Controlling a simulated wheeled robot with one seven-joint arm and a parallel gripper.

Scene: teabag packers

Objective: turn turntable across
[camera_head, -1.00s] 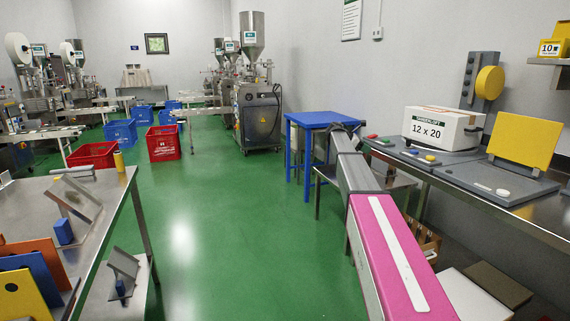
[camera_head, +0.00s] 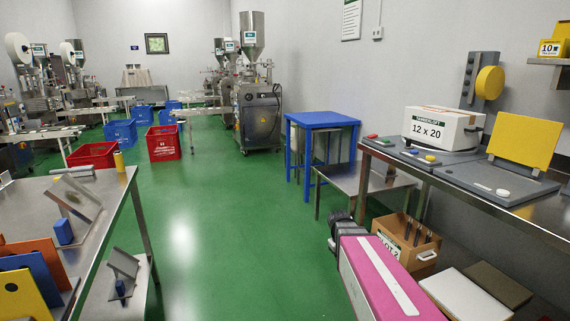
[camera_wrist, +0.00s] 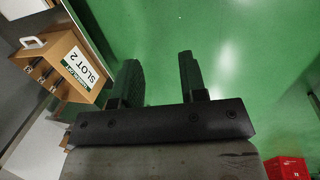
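A white carton marked "12 x 20" (camera_head: 443,127) sits on the right steel bench. Under it is a dark grey, rounded plate (camera_head: 470,154), which looks like the turntable; the carton covers most of it. My gripper (camera_wrist: 158,65) is open and empty in the wrist view, its two dark fingers apart over the green floor. In the head view my arm is low, left of the bench and below its top, well away from the plate. The fingers cannot be made out there.
A cardboard box marked "SLOT 2" (camera_wrist: 65,65) is left of my fingers; it also stands below the bench (camera_head: 408,244). Red and yellow buttons (camera_head: 430,158) lie on the bench (camera_head: 540,221) by the carton. A blue table (camera_head: 322,120) stands beyond.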

